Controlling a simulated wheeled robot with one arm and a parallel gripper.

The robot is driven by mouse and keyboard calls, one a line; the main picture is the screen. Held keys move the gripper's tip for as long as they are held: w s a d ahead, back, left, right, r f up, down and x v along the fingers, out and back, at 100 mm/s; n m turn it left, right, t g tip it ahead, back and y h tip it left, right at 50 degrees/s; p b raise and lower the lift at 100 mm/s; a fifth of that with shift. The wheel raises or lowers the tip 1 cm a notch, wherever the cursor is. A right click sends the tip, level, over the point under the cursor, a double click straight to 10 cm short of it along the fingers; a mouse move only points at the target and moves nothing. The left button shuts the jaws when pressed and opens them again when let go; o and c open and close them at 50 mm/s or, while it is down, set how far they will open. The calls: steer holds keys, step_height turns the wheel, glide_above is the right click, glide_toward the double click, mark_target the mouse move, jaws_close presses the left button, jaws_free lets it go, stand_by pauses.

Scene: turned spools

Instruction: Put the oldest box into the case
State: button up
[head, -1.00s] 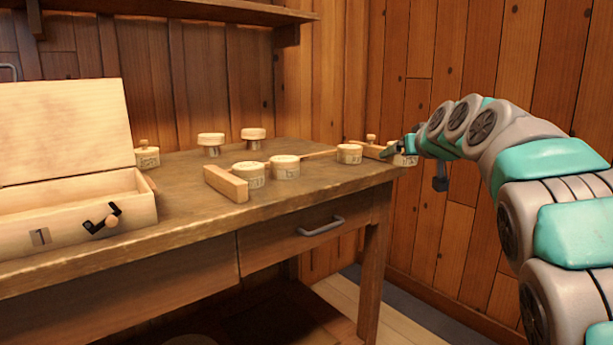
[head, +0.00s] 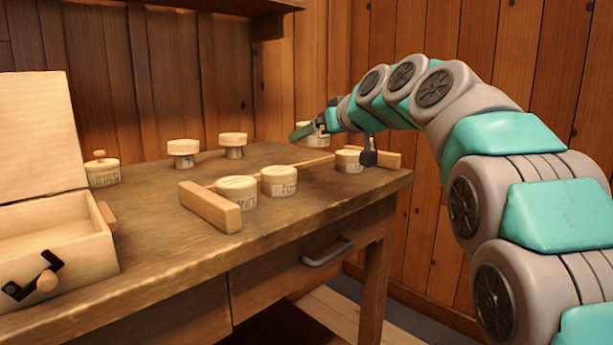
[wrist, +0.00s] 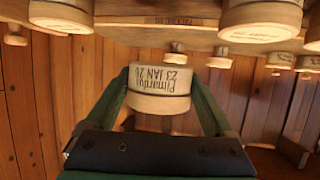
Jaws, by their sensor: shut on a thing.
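My gripper (head: 312,130) is shut on a round pale wooden box (head: 318,141), held above the table's far right part. In the wrist view the held box (wrist: 160,82) sits between the green fingers, its label upside down, reading roughly "Pimardu… 23 JAN 2…", the year's end unclear. The open wooden case (head: 70,262) stands at the left, its lid raised and its visible interior empty. Other round labelled boxes stand on the table: one (head: 237,192) and one (head: 280,181) in the middle, one (head: 348,161) at the right, one (head: 103,174) behind the case. Their dates are unreadable.
The wooden table (head: 165,240) has a drawer. A wooden bar (head: 210,206) lies beside the middle boxes, with a thin rod behind them. Another bar (head: 385,159) lies at the right end. Two spools (head: 182,152) (head: 232,144) stand at the back. A shelf hangs above.

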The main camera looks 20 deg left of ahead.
mark_target(314, 182)
steer(key=shift+f+b, duration=0.4)
steer(key=shift+f, duration=3.6)
steer(key=shift+f+b, duration=0.2)
steer(key=shift+b, duration=0.1)
steer(key=o, duration=1.1)
steer(key=shift+c, duration=0.2)
steer(key=shift+r, duration=0.1)
